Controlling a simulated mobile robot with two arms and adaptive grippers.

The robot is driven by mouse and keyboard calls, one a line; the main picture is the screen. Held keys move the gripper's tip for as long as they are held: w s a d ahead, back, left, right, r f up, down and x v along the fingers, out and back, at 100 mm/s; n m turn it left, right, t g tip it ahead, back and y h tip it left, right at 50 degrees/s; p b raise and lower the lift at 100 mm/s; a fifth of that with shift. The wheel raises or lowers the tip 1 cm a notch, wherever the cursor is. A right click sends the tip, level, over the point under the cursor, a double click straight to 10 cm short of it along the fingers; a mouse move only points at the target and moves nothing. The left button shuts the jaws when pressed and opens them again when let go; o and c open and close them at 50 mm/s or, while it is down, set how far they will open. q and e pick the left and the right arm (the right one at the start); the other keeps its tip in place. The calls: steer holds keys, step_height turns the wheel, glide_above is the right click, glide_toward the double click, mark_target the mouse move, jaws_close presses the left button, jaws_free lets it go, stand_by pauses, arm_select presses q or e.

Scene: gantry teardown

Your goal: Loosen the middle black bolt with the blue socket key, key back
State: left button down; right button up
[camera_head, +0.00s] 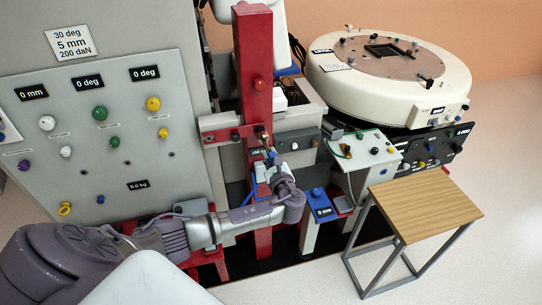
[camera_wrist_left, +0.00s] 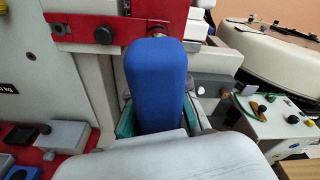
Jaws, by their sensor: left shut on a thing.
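The blue socket key (camera_wrist_left: 157,85) stands large in the left wrist view, between the teal-padded fingers of my left gripper (camera_wrist_left: 158,122). My left gripper (camera_head: 272,161) is shut on it in front of the red crossbar (camera_head: 222,134). The key's far end points at a brass-coloured part (camera_head: 263,138) on the crossbar; I cannot tell whether it is seated on a bolt. A black bolt (camera_wrist_left: 103,35) shows on the crossbar left of the key, and another black knob (camera_wrist_left: 59,29) further left. The spot behind the key is hidden. My right gripper is not in view.
A grey panel (camera_head: 120,185) with coloured knobs stands at the left. A small white control box (camera_head: 365,150), a round cream machine (camera_head: 440,85) and a wooden-topped stool (camera_head: 425,205) are at the right. A blue box (camera_head: 319,205) stands low beside the arm.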

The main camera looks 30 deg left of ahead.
arm_select(q)
steer(key=shift+w+a, duration=0.1)
steer(key=shift+a, duration=0.05)
stand_by(0.5)
steer(key=shift+w+a, duration=0.5)
steer(key=shift+r, duration=0.1)
steer(key=shift+w+a+b, duration=0.35)
steer(key=shift+a, duration=0.1)
stand_by(0.5)
